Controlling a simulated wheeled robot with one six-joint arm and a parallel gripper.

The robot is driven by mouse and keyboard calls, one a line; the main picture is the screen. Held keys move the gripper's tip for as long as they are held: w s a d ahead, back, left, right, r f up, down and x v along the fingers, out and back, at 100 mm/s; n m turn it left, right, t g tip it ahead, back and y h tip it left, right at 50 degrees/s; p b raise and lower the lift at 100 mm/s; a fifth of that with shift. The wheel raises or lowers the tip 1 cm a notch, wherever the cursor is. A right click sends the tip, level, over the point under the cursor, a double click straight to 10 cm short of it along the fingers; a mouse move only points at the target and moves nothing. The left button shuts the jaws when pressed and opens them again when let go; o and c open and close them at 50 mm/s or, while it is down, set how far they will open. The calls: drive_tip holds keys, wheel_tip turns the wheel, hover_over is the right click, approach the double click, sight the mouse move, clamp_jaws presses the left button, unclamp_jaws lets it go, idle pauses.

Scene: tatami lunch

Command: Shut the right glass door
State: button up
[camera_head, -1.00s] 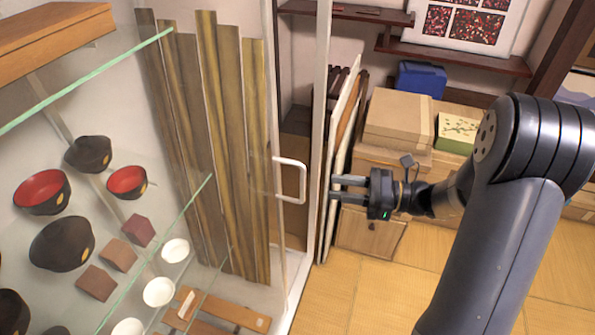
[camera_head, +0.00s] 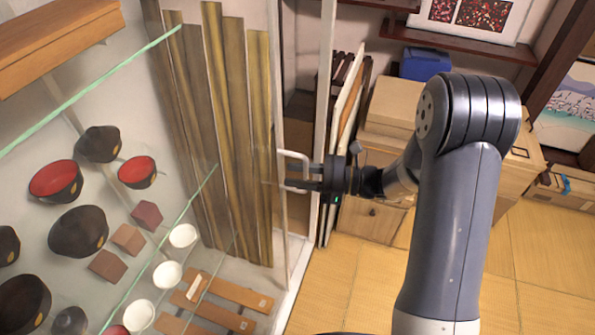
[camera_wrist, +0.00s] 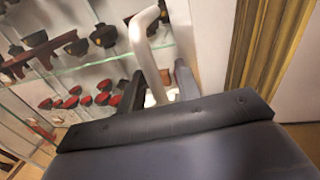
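The white looped door handle (camera_head: 294,153) stands out from the pale upright edge of the glass door (camera_head: 275,110) at the right of the display cabinet. My gripper (camera_head: 292,185) has reached the handle from the right, with its fingers at the lower part of the loop. In the wrist view the white handle (camera_wrist: 146,50) runs down between the two dark fingers (camera_wrist: 158,88). The fingers stand apart with the bar between them, and a gap shows beside the right finger. The handle's lower end is hidden behind the gripper body.
Glass shelves (camera_head: 95,83) with black and red bowls, white cups and small boxes fill the left. Tall wooden strips (camera_head: 235,130) stand behind the glass. Cardboard boxes (camera_head: 392,105) and leaning panels (camera_head: 345,105) are behind my arm. Tatami floor (camera_head: 375,280) is open below.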

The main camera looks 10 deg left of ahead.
drive_tip(key=shift+a, duration=0.15)
drive_tip(key=shift+c, duration=0.3)
clamp_jaws()
